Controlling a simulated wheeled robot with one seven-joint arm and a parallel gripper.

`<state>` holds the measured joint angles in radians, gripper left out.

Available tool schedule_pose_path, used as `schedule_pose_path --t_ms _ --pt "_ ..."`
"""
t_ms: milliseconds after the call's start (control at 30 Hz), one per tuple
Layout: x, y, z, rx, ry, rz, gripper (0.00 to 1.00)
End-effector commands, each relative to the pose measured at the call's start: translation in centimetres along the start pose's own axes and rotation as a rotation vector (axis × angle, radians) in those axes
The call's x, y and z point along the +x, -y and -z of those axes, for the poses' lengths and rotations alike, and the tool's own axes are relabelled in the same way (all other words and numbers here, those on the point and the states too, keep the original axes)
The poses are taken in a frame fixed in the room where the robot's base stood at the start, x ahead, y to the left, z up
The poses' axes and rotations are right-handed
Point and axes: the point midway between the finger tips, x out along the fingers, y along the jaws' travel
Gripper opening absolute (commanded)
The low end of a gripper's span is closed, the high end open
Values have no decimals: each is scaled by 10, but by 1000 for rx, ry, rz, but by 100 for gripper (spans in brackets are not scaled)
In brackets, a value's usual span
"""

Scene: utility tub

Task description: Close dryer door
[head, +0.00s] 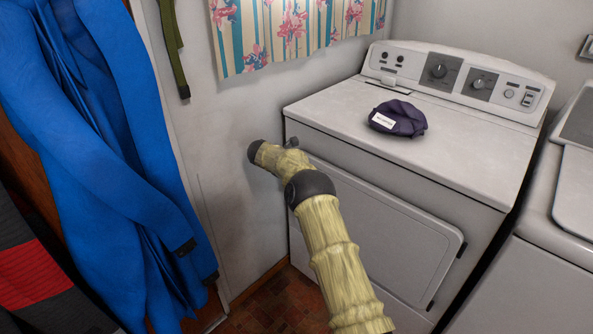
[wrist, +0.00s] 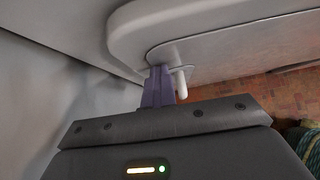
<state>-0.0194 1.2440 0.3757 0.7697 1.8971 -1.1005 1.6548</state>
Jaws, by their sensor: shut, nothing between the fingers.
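The white dryer (head: 420,160) stands against the back wall. Its front door (head: 400,235) has dark hinge-like pieces along its right edge. My arm crosses in front of the door's left part, hiding it, and ends near the dryer's front left corner. In the wrist view, a pale rounded panel (wrist: 215,40), apparently the door, fills the upper part, with a small white peg (wrist: 181,84) sticking out. My gripper (wrist: 158,72) is shut and empty, its purple fingers up against or very close to this panel, beside the peg. How far the door stands open is hard to tell.
A dark purple cap (head: 398,118) lies on the dryer top. Another white appliance (head: 560,230) stands close on the right. Blue clothing (head: 110,130) hangs at the left, near a pale wall. Some brown tiled floor (head: 275,305) is clear.

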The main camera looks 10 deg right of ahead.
Motion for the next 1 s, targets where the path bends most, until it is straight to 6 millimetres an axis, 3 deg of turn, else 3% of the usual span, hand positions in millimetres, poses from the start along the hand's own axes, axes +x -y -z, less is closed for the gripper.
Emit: schedule_pose_path --t_ms 33,267,333,700,1000 --pt "5 5 -10 6 20 2 0" --pt "-16 4 9 10 11 3 0" --pt "-26 3 17 10 8 1 0" --pt "-110 -2 22 2 5 -9 0" --pt "-131 2 21 5 3 -2 0"
